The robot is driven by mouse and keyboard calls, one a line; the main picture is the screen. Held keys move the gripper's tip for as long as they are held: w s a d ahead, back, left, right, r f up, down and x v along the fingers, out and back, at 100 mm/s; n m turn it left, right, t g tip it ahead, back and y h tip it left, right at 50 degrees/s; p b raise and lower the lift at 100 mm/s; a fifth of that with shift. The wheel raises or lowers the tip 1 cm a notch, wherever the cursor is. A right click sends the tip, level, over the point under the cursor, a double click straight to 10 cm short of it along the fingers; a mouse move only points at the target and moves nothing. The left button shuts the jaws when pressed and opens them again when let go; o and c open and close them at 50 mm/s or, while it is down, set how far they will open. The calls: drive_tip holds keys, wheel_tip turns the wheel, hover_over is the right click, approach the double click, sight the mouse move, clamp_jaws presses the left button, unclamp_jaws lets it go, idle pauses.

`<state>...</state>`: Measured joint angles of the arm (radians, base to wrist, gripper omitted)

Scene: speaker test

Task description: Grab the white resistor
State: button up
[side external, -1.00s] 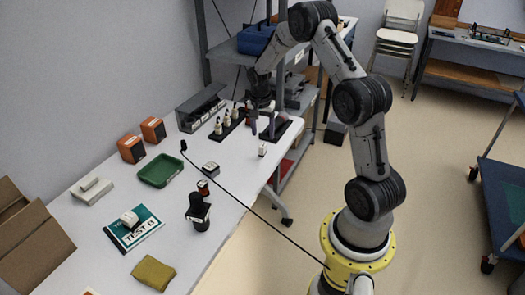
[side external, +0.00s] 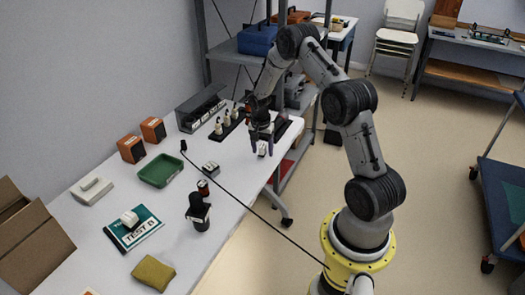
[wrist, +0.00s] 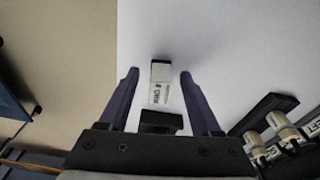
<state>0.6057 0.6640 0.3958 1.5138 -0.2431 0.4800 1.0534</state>
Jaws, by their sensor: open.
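The white resistor (wrist: 159,92) is a small white block with dark printing and a dark end, lying on the white table. In the wrist view it sits between the two fingers of my gripper (wrist: 158,75), with a gap on each side. In the side view the resistor (side external: 262,152) shows near the table's right edge, partly covered by a finger. My gripper (side external: 262,148) points down over it, open and empty. I cannot tell the exact height of the fingertips above the table.
A dark rack (side external: 228,122) with several white pieces stands just behind the gripper. A black cable (side external: 240,205) crosses the table's edge.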

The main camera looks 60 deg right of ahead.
clamp_jaws()
drive_tip(key=shift+r, duration=0.15)
